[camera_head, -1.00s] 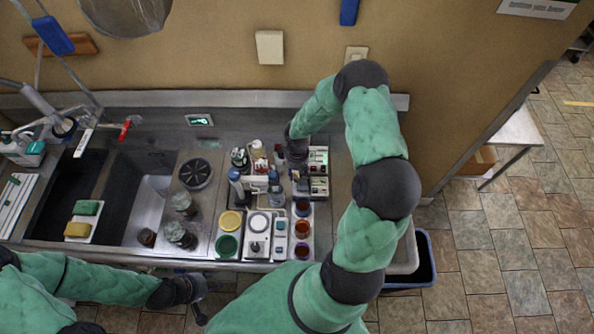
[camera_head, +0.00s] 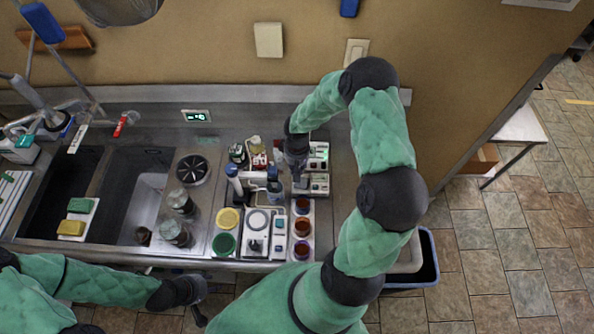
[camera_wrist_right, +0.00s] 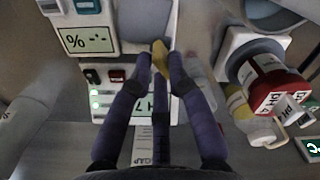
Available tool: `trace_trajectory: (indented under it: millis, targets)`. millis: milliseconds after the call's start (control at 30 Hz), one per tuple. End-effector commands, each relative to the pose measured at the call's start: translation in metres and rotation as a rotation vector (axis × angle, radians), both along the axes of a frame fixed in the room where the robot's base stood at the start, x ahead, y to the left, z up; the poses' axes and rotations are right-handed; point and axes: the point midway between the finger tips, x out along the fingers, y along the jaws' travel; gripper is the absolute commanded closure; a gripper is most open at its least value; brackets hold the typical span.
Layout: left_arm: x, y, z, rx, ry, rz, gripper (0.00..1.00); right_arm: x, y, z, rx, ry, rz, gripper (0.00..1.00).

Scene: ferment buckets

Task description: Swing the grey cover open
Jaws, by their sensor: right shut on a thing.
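The grey cover (camera_wrist_right: 148,18) shows as a smooth grey panel on a white instrument at the top of the right wrist view. A yellow tab (camera_wrist_right: 160,58) stands in front of it, and I cannot tell exactly how the two join. My right gripper (camera_wrist_right: 160,72) is shut on the yellow tab. In the head view my right gripper (camera_head: 301,181) points down at the instruments right of centre, and the arm partly hides the cover there. My left gripper (camera_head: 201,300) is empty at the counter's front edge, its fingers apart.
A sink (camera_head: 120,205) lies to the left.

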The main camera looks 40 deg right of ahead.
Motion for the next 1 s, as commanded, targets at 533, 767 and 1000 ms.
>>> trace_trajectory:
  millis: [533,767,1000]
  targets:
    - [0.0,0.0,-0.06,0.0,0.0,0.0,0.6,0.0,0.0,-0.003,-0.001,-0.004,-0.369,1.0]
    - [0.0,0.0,-0.067,0.0,0.0,0.0,0.6,-0.001,0.001,-0.001,-0.001,-0.003,-0.434,1.0]
    - [0.0,0.0,-0.067,0.0,0.0,0.0,0.6,-0.001,0.001,0.0,0.0,-0.002,-0.448,1.0]
